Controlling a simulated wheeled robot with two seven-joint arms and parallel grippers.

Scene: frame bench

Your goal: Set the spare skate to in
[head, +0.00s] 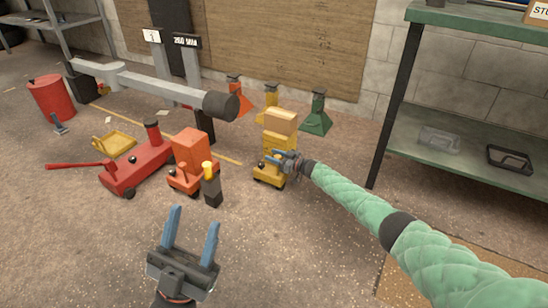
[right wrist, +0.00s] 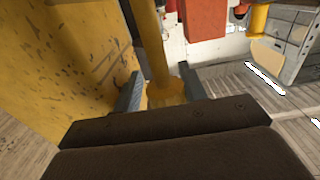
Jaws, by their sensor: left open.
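A yellow skate (head: 268,172) stands on the floor with yellow and tan blocks stacked on it. An orange skate (head: 186,176) with an orange block stands to its left; no label shows which one is the spare. My right gripper (head: 284,163) is at the yellow skate's right side, partly covering it. In the right wrist view, its fingers (right wrist: 163,85) stand apart on either side of a slim yellow post (right wrist: 155,50), with gaps showing. A scuffed yellow surface (right wrist: 75,55) is close on the left. My left gripper (head: 193,237) is open and empty, apart from the skates.
A red trolley jack (head: 137,168) lies left of the orange skate. A dark post with a yellow top (head: 211,188) stands before it. Orange, yellow and green stands (head: 316,117) line the back wall. A green shelf (head: 470,160) is at right.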

